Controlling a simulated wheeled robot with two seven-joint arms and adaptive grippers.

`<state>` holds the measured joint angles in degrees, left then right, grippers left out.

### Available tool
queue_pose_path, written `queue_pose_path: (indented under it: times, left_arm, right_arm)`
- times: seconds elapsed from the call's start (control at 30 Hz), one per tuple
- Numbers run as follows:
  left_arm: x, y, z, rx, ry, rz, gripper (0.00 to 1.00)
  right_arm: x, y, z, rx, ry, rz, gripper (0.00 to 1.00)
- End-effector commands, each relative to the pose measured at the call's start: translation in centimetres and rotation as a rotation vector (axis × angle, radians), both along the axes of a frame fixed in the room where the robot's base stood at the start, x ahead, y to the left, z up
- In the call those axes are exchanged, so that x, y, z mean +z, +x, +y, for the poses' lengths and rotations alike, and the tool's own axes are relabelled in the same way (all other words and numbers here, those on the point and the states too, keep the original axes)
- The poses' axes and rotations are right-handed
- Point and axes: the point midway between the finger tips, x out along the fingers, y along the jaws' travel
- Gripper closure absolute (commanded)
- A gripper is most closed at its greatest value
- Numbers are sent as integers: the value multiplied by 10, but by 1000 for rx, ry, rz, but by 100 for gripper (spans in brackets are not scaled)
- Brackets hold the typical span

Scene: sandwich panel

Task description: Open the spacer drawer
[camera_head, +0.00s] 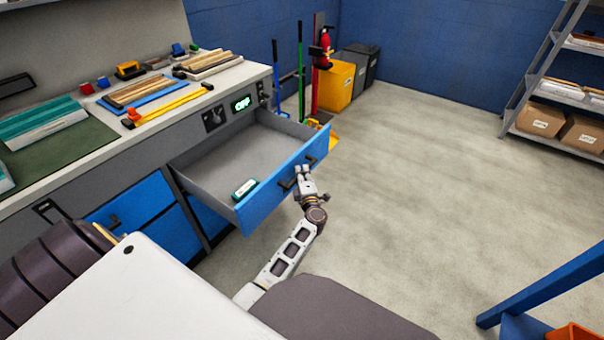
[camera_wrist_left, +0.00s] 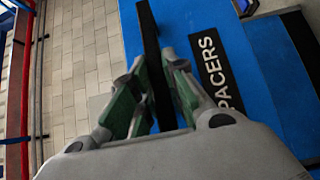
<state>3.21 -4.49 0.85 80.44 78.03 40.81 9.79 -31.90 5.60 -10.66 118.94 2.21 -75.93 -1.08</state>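The spacer drawer (camera_head: 262,206) has a blue front and stands pulled well out of the bench, its grey inside showing. A small green and white block lies inside it near the front. In the left wrist view the blue front (camera_wrist_left: 190,18) carries a black label reading SPACERS. My left gripper (camera_head: 303,178) is at the drawer front. In the wrist view its green-padded fingers (camera_wrist_left: 154,62) close around the black bar handle (camera_wrist_left: 148,22), which runs between them. The handle also shows in the head view (camera_head: 311,160), partly hidden by the gripper. My right gripper is not in view.
The bench top holds wood strips (camera_head: 137,90), a yellow bar tool (camera_head: 168,105) and teal pieces (camera_head: 42,122). Bins (camera_head: 338,82) stand at the back. The floor right of the drawer is clear. A blue frame (camera_head: 545,285) is lower right.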

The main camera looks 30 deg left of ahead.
Motion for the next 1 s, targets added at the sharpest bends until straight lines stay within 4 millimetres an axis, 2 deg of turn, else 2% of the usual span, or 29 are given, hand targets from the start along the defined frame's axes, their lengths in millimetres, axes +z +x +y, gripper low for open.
queue_pose_path:
  times: [0.03, 0.17, 0.67, 1.0]
  left_arm:
    - [-2, -1, 0, 0, -1, 4, 80]
    - [-2, -1, 0, 0, -1, 3, 64]
    - [0, -3, -2, 0, 0, 1, 64]
    - [-1, -21, -18, 0, -3, 2, 64]
  right_arm:
    - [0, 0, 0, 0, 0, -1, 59]
    - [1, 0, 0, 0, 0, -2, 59]
    - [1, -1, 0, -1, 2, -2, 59]
    - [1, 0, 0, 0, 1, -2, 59]
